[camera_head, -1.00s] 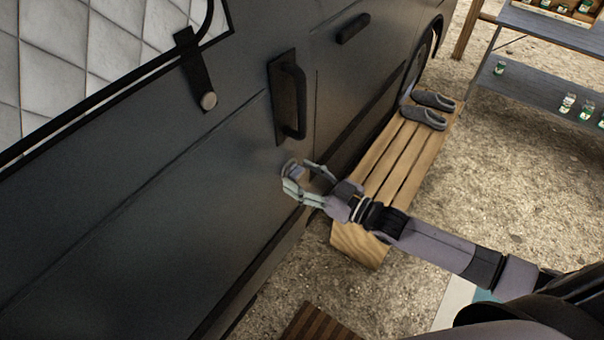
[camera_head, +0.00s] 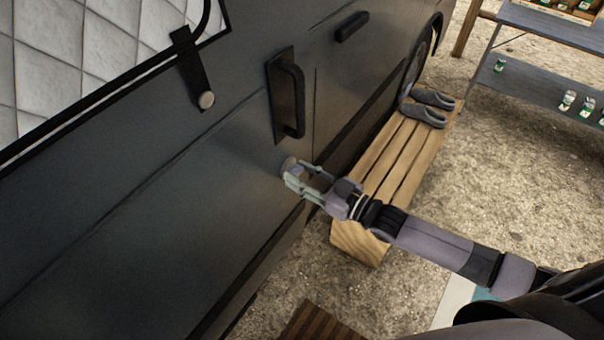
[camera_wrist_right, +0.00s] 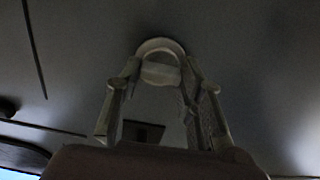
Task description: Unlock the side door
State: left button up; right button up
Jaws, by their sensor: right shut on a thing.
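The dark grey side door (camera_head: 215,180) of the van fills the left of the head view. Its black upright handle (camera_head: 292,100) sits on a plate near the door's rear seam. Below the handle is a small round lock (camera_head: 288,164), partly covered by my fingers. In the right wrist view the lock (camera_wrist_right: 160,62) shows as a pale round piece with a bar across it. My right gripper (camera_head: 294,173) is shut on the lock, one finger on each side in the wrist view (camera_wrist_right: 160,78). My left gripper is not in view.
A wooden bench (camera_head: 392,165) with grey slippers (camera_head: 426,106) stands beside the van, just behind my right gripper. A shelf (camera_head: 540,75) with small jars is at the upper right. A black strap (camera_head: 193,70) hangs by the quilted window. Gravel ground lies open at right.

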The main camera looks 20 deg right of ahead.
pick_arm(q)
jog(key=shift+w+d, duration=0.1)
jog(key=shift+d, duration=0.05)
pick_arm(e)
jog(key=shift+c, duration=0.5)
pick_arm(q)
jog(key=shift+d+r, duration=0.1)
pick_arm(e)
jog(key=shift+n, duration=0.9)
jog(key=n, duration=0.3)
jog(key=shift+n+p, duration=0.3)
jog(key=shift+p, duration=0.05)
jog(key=n, duration=0.2)
jog(key=shift+n, duration=0.3)
jog(key=n, duration=0.5)
jog(key=shift+b, duration=0.35)
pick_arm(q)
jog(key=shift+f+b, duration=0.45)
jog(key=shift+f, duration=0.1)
pick_arm(e)
jog(key=shift+w+r+n, duration=0.1)
jog(key=shift+r+n, duration=0.1)
jog(key=shift+n, duration=1.9)
jog(key=shift+r, duration=0.1)
